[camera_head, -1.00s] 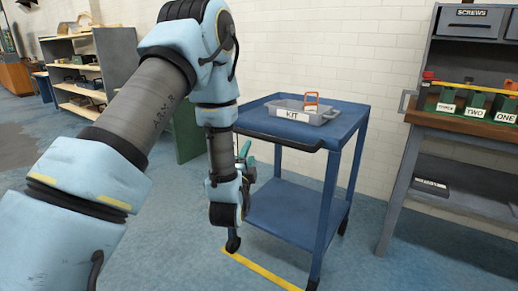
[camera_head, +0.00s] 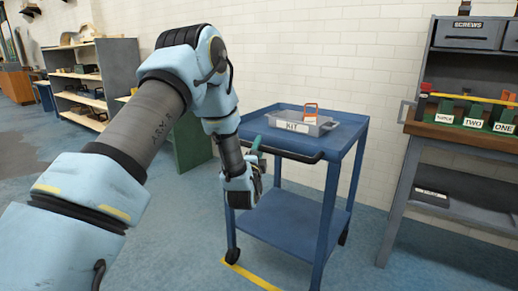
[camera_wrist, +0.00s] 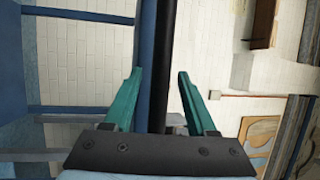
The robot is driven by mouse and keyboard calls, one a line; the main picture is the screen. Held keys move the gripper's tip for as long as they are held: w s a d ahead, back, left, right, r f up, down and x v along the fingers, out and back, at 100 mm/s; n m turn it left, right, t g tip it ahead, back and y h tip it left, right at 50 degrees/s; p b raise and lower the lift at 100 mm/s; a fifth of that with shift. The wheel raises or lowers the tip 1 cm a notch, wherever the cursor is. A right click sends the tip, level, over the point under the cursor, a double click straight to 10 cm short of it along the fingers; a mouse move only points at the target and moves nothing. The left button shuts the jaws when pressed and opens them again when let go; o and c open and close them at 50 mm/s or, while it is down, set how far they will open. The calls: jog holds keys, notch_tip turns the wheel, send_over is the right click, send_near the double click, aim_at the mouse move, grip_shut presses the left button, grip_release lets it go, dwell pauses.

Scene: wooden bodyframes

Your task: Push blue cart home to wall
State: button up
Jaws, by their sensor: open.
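The blue cart (camera_head: 345,140) stands by the white brick wall (camera_head: 290,50), with a top shelf and a lower shelf (camera_head: 300,215). A grey tray labelled KIT (camera_head: 300,124) sits on its top. A black handle bar (camera_head: 290,154) runs along the cart's near edge. My gripper (camera_head: 257,153) is at the left end of this handle. In the wrist view my teal fingers (camera_wrist: 159,72) are apart, with the black bar (camera_wrist: 165,50) showing between them; I cannot tell whether they touch it. My arm hides part of the cart's left side.
A yellow floor line (camera_head: 250,274) runs by the cart's near wheels. A grey workbench (camera_head: 430,165) with green bins stands to the right. Shelves (camera_head: 100,75) stand at the back left, and a green panel (camera_head: 192,145) is behind my arm. The floor at front right is clear.

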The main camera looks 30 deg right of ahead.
grip_shut()
dwell(0.4)
dwell(1.0)
